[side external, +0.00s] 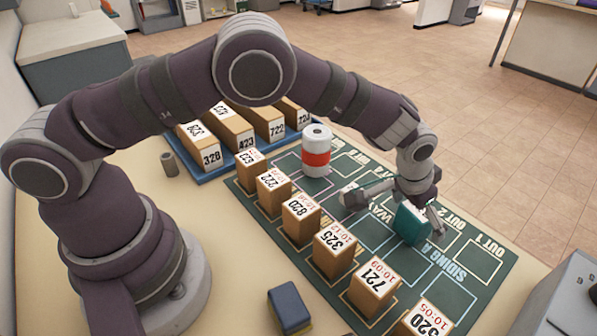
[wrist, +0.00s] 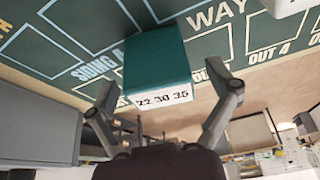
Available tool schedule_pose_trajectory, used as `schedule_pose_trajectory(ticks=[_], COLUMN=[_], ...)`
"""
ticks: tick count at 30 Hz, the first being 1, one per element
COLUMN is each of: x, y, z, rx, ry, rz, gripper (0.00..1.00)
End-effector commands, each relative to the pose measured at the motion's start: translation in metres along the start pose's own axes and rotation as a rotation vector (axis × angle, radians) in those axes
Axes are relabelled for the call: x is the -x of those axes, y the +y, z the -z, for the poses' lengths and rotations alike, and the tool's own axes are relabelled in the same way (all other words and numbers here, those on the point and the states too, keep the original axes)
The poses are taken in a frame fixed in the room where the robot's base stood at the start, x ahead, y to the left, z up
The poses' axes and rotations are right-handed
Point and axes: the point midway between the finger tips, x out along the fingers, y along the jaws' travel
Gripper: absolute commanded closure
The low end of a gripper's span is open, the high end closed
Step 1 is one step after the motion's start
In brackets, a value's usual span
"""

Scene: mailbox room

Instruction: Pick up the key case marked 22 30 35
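The teal key case (side external: 408,225) stands on the green marked mat (side external: 462,292), near the lettering "SIDING A". In the wrist view the case (wrist: 157,62) shows a white end face marked 22 30 35. My gripper (side external: 396,211) is open and low over the mat at the case. In the wrist view my gripper (wrist: 165,80) has one finger on each side of the case. The left finger is close against its edge or touching, which I cannot tell; a clear gap shows at the right finger.
A row of tan numbered blocks (side external: 335,250) stands along the mat's near side. A red and white cylinder (side external: 316,150) stands behind. A blue tray (side external: 212,172) holds several numbered blocks. A dark blue block (side external: 289,307) lies at the front. The mat's right part is clear.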

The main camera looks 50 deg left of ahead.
Motion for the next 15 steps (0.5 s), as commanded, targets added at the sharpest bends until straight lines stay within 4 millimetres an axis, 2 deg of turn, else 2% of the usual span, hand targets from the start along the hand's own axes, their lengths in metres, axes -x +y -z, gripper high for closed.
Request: schedule_pose_trajectory(ticks=[2, 15], x=[0.0001, 0.0003], y=[0.0000, 0.0000], z=[0.0000, -0.0001], rx=[0.000, 0.000], ry=[0.000, -0.001], rz=[0.000, 0.000], gripper=[0.23, 0.81])
